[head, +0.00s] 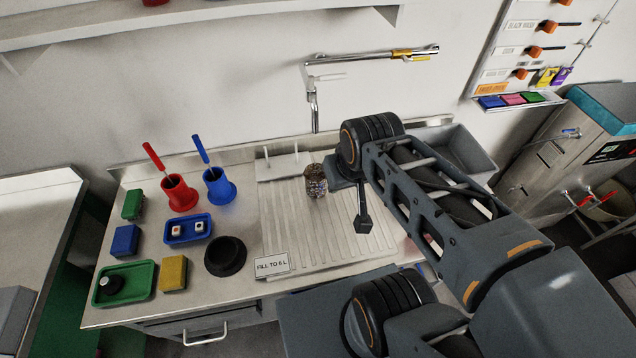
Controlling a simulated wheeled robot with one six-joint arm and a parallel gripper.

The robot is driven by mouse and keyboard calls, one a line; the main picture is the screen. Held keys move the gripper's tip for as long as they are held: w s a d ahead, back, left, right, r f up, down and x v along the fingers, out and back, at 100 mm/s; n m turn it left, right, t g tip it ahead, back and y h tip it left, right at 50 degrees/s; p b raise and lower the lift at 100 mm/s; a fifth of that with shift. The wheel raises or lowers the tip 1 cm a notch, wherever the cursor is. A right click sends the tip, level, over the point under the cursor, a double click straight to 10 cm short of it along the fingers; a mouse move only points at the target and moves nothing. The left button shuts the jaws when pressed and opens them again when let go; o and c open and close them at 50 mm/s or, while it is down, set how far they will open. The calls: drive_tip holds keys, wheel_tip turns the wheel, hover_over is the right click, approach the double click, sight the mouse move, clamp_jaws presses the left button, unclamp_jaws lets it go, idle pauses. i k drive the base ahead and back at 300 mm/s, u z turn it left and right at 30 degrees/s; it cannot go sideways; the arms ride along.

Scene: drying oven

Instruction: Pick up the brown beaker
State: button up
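A small brown, speckled beaker (316,182) stands upright on the ribbed draining board (290,225), below the tap spout, in the head view. My arm reaches in from the lower right. The dark end of the arm with my gripper (336,172) is just to the right of the beaker, very near it in the picture. The wrist covers part of this area, and the fingers cannot be made out. I cannot tell whether they touch the beaker.
A tap (314,105) hangs over the board. Red (180,193) and blue (219,187) holders with tools stand to the left, near a blue tray (188,229) and a black round bowl (226,257). A sign (272,264) stands at the board's front. A grey sink (462,150) is behind my arm.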

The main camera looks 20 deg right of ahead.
sight(316, 184)
drive_tip(key=u, duration=2.6)
drive_tip(key=k, duration=0.4)
drive_tip(key=z, duration=0.35)
